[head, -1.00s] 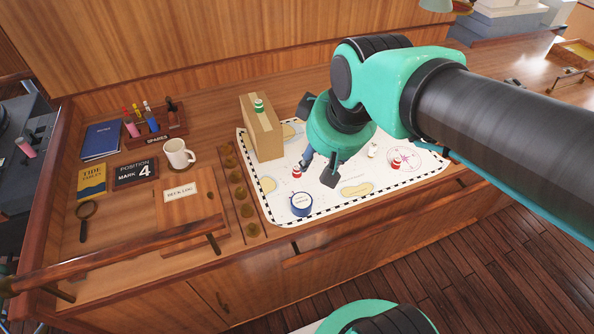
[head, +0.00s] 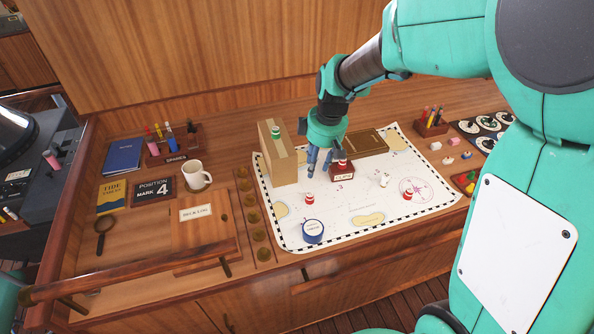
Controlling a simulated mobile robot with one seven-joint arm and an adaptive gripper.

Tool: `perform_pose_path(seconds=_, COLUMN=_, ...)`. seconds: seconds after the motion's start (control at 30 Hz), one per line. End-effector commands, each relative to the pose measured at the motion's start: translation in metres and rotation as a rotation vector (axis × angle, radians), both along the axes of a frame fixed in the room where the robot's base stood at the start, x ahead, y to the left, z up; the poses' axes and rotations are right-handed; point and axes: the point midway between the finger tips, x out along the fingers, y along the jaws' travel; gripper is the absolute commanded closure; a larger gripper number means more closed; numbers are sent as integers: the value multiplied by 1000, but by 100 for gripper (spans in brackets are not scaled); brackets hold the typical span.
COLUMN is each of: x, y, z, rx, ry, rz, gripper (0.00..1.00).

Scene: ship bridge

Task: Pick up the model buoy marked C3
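Small striped buoys stand about the chart (head: 345,222); none of their marks is legible, so I cannot tell which is C3. A red-and-white buoy (head: 310,198) stands left of the middle, and another red-and-white buoy (head: 407,194) stands near the compass rose. A green-and-white buoy (head: 276,132) is on top of the tan box (head: 283,160). A further red item (head: 342,158) shows at a dark red labelled block (head: 342,172). My gripper (head: 319,170) points down between the tan box and this block, fingers apart, with nothing visible between them.
A small white figure (head: 383,180) stands right of the middle. A mug (head: 196,177) is at left. The chart's front middle is mostly clear.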

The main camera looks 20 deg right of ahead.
Motion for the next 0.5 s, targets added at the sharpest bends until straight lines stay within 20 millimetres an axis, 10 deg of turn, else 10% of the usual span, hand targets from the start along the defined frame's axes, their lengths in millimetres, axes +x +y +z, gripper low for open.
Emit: perform_pose_path(seconds=0.5, x=50, y=-23, z=-81, rx=8, ry=69, rz=204, gripper=64)
